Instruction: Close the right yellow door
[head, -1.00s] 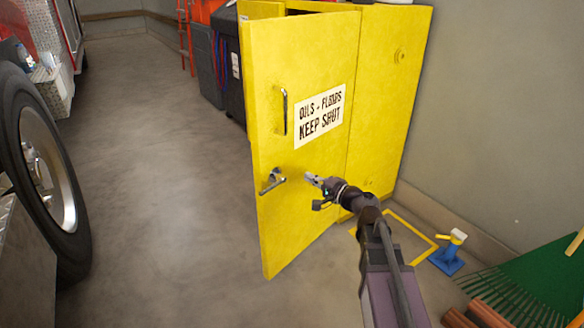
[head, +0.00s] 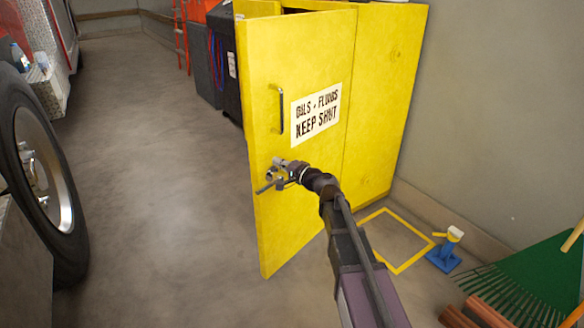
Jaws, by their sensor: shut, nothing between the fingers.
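A vehicle wheel (head: 45,175) stands at the left, with open concrete floor (head: 150,190) between it and the cabinet. Dark bins (head: 205,70) stand behind.

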